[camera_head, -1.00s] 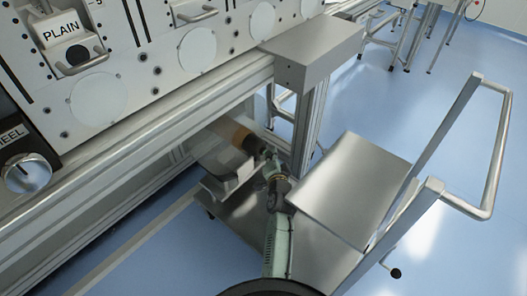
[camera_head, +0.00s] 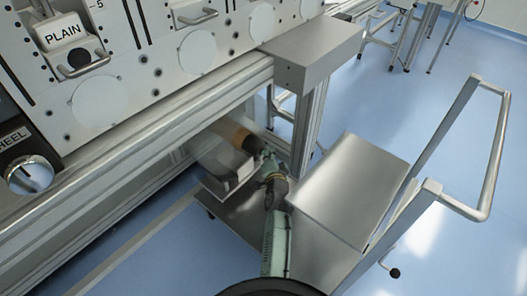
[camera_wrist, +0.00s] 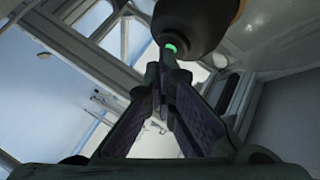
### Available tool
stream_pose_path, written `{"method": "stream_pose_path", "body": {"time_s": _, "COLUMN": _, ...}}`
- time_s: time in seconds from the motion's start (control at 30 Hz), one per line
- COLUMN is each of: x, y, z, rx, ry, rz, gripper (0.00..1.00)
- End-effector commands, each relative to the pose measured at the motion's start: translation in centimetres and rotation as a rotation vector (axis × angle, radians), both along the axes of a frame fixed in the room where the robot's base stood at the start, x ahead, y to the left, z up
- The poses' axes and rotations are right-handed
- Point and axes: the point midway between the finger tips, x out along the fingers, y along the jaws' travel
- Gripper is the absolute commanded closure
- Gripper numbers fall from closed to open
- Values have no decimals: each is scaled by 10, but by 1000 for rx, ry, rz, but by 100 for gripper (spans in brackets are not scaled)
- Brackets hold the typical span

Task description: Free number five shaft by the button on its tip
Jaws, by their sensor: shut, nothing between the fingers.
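The shaft (camera_wrist: 205,22) shows in the wrist view as a thick dark round end with a tan part behind it. A small glowing green button (camera_wrist: 171,47) sits on its tip. In the head view the tan end of the shaft (camera_head: 238,137) lies low under the machine's rail. My gripper (camera_wrist: 166,58) is shut and empty, its fingertips at the shaft tip just below the button. I cannot tell whether they touch it. It also shows in the head view (camera_head: 264,153), small and partly unclear beside the shaft end. No number on the shaft is readable.
A steel cart (camera_head: 350,185) with a tall handle (camera_head: 492,150) stands right of my arm. The machine's long rail (camera_head: 150,133) and its metal end block (camera_head: 313,52) overhang the shaft from above. A post (camera_head: 307,125) stands just right of the shaft tip. Blue floor is open at the right.

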Motion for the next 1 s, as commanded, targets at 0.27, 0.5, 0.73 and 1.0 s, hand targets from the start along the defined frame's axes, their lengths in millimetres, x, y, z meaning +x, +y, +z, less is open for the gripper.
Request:
{"method": "stream_pose_path", "body": {"time_s": 0.27, "x": 1, "y": 3, "z": 0, "rx": 1, "ry": 0, "rz": 4, "gripper": 100}}
{"method": "stream_pose_path", "body": {"time_s": 0.5, "x": -2, "y": 0, "z": -1, "rx": 2, "ry": 1, "rz": 3, "gripper": 100}}
{"method": "stream_pose_path", "body": {"time_s": 0.73, "x": -5, "y": -5, "z": 0, "rx": 1, "ry": -1, "rz": 3, "gripper": 100}}
{"method": "stream_pose_path", "body": {"time_s": 1.0, "x": -8, "y": -10, "z": -2, "rx": 1, "ry": 1, "rz": 1, "gripper": 100}}
